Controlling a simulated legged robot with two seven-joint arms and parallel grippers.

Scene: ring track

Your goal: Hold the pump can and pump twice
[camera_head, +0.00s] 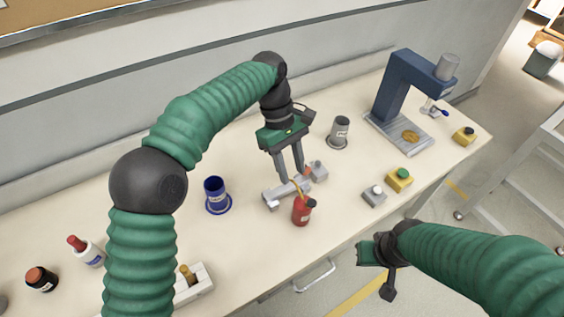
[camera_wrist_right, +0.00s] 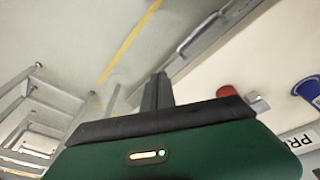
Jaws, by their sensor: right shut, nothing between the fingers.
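A red part, likely the can (camera_wrist_right: 227,91), shows beyond the gripper.
A grey clamp-like fixture (camera_head: 279,195) lies beside the can. A blue cup (camera_head: 215,190) stands left, a grey cup (camera_head: 340,131) behind. Button boxes (camera_head: 399,179) and a blue press (camera_head: 391,88) are at the right. A drawer handle (camera_head: 315,276) juts out below the edge.

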